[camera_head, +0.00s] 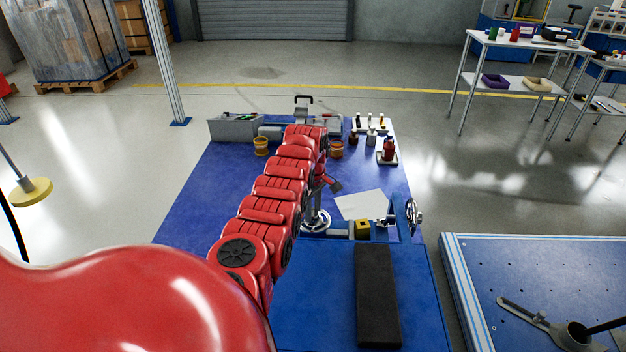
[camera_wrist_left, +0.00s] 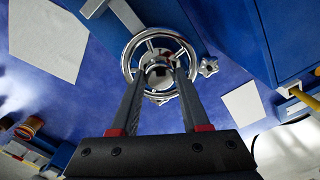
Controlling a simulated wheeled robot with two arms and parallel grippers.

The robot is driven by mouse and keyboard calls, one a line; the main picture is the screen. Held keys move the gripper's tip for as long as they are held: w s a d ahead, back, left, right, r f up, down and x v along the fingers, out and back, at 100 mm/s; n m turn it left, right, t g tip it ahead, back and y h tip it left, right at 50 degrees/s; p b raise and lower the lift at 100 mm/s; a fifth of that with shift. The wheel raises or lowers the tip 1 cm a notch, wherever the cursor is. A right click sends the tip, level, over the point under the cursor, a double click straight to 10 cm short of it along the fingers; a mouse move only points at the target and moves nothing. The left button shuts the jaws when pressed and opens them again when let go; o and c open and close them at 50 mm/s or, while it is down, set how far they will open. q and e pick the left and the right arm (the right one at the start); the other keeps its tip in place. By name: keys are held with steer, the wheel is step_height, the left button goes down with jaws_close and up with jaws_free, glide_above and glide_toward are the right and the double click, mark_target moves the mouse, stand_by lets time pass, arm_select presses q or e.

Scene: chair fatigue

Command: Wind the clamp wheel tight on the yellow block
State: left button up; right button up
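A chrome handwheel (camera_head: 316,222) stands at the left end of a blue clamp rail in the head view. It is large in the left wrist view (camera_wrist_left: 160,65). A yellow block (camera_head: 362,229) sits on the rail to its right. A second chrome wheel (camera_head: 414,216) stands upright at the rail's right end. My left gripper (camera_wrist_left: 166,74) points at the first wheel. Its two fingers are apart, with the hub between their tips; I cannot tell whether they touch it. My left arm hides part of the wheel in the head view. My right gripper is in neither view.
A black pad (camera_head: 377,295) lies on the blue table in front of the rail. A white sheet (camera_head: 362,205) lies behind the rail. Yellow (camera_head: 261,146) and orange (camera_head: 337,150) cups and several small bottles stand farther back. A blue panel (camera_head: 500,270) is at the right.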

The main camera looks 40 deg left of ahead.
arm_select(q)
jaws_close()
steer(key=shift+m+p, duration=0.45)
steer(key=shift+m, duration=0.65)
steer(key=m, duration=0.2)
steer(key=shift+m, duration=0.3)
steer(key=m, duration=0.3)
steer(key=shift+w+m+p, duration=0.1)
steer(key=shift+m+p, duration=0.2)
steer(key=shift+p, duration=0.05)
steer(key=m, duration=0.3)
steer(key=shift+m, duration=0.4)
steer(key=m, duration=0.6)
steer(key=shift+d, duration=0.1)
steer(key=shift+m, duration=0.4)
